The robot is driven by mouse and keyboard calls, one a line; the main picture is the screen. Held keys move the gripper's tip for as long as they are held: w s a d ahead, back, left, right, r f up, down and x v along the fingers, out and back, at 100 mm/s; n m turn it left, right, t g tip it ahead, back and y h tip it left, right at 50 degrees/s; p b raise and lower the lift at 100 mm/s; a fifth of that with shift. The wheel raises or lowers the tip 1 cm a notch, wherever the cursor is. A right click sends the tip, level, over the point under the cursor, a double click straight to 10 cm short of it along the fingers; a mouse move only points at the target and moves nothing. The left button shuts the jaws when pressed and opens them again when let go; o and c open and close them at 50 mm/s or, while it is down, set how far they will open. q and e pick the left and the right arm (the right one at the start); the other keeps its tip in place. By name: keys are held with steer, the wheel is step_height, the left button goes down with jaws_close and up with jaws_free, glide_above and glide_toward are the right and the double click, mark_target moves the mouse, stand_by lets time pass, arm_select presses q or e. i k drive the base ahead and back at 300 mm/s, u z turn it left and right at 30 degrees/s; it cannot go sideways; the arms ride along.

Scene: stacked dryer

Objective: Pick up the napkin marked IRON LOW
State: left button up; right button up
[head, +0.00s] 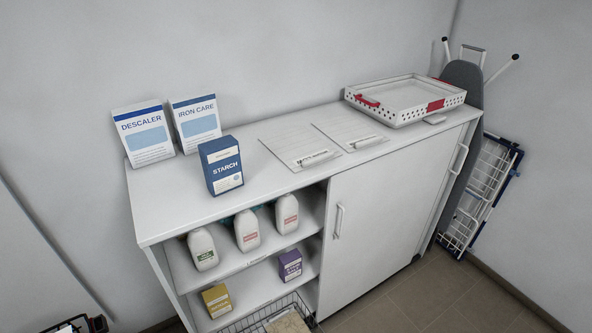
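No napkin with readable IRON LOW marking shows in the head view. Two thin white sheets lie flat on the cabinet top, a left sheet (297,146) and a right sheet (346,132). Each has small print or a tab at its front edge, too small to read. I cannot tell whether they are cloth or paper. Neither of my grippers is recognisable in this view.
A dark object (82,325) is cut off lower left.

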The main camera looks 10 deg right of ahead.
mark_target(300, 149)
steer(key=z, duration=1.9)
steer(key=i, duration=1.9)
steer(key=u, duration=2.05)
